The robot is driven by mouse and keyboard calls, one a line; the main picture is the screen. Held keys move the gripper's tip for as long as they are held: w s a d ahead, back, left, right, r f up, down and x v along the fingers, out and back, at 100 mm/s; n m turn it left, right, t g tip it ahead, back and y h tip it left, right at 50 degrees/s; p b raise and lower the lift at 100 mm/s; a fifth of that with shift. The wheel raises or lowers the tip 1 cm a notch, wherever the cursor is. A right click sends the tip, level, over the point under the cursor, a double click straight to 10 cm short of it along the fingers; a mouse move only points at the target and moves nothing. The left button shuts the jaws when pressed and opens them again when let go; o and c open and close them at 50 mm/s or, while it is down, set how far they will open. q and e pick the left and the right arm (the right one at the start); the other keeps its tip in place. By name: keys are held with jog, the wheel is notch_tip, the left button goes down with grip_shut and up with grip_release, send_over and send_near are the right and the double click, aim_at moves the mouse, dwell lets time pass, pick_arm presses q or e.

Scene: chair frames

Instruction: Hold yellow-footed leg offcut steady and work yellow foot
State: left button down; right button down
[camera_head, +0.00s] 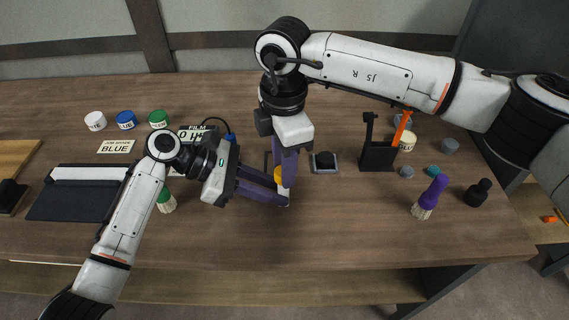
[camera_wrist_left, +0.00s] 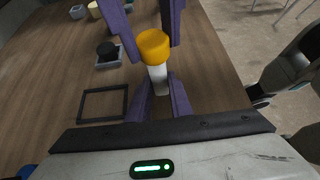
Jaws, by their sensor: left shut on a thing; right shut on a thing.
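The leg offcut is a short pale post (camera_wrist_left: 159,78) with a round yellow foot (camera_wrist_left: 154,45) at its end. My left gripper (camera_wrist_left: 160,84) is shut on the post, with a purple finger on each side below the foot. My right gripper (camera_wrist_left: 149,30) reaches in from the far side and is shut on the yellow foot. In the camera_head view my left gripper (camera_head: 282,193) and right gripper (camera_head: 287,178) meet mid-table. There their fingers hide most of the offcut, and part of the yellow foot (camera_head: 278,175) shows.
A grey tray with a black knob (camera_head: 325,161) lies just right of the grippers. A black holder (camera_head: 378,155), purple brush (camera_head: 430,196) and black bottle (camera_head: 478,193) stand farther right. Lidded jars (camera_head: 126,119) and a dark mat (camera_head: 75,200) are at left. The front table middle is clear.

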jog(key=m, duration=0.5)
jog(key=shift+d+m, duration=0.15)
jog(key=shift+m, duration=0.15)
jog(key=c, duration=1.3)
grip_release()
notch_tip(320, 180, up, 12)
pick_arm(q)
jog(key=c, duration=1.5)
grip_release()
